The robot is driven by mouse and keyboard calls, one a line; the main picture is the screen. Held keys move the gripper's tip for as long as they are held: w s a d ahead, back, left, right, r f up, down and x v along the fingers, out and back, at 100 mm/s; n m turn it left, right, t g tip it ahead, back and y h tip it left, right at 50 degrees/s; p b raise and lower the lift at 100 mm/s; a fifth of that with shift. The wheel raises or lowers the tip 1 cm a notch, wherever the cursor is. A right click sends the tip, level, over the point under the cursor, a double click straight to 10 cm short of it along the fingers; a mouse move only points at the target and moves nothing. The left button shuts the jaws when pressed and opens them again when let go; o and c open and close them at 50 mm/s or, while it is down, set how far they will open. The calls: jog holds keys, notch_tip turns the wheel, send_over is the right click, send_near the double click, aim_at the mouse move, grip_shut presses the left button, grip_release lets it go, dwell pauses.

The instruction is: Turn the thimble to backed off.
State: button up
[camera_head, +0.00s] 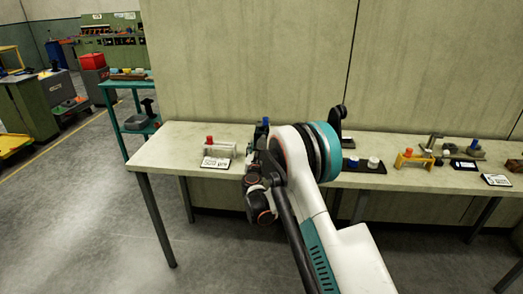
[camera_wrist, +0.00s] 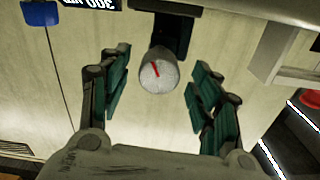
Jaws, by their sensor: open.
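In the wrist view the thimble (camera_wrist: 158,76) is a round grey knob seen end-on, with a red mark on its face pointing up-left in the picture. It joins a dark block (camera_wrist: 174,34) behind it. My gripper (camera_wrist: 160,84) is open, with one finger on each side of the thimble and a visible gap on both sides. Nothing is between the fingers except the thimble's face, and I cannot tell how deep it sits. In the head view my arm hides the thimble, and my gripper (camera_head: 262,198) shows only partly at the bench's front edge.
The pale bench (camera_head: 165,143) runs along a wall. A label card (camera_head: 215,162) and a red-knobbed fixture (camera_head: 220,148) stand left of my arm. An orange stand (camera_head: 413,160) and other small devices stand to the right. A teal shelf (camera_head: 132,124) is beyond the left end.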

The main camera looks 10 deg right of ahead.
jog(key=shift+x, duration=1.15)
jog(key=c, duration=1.1)
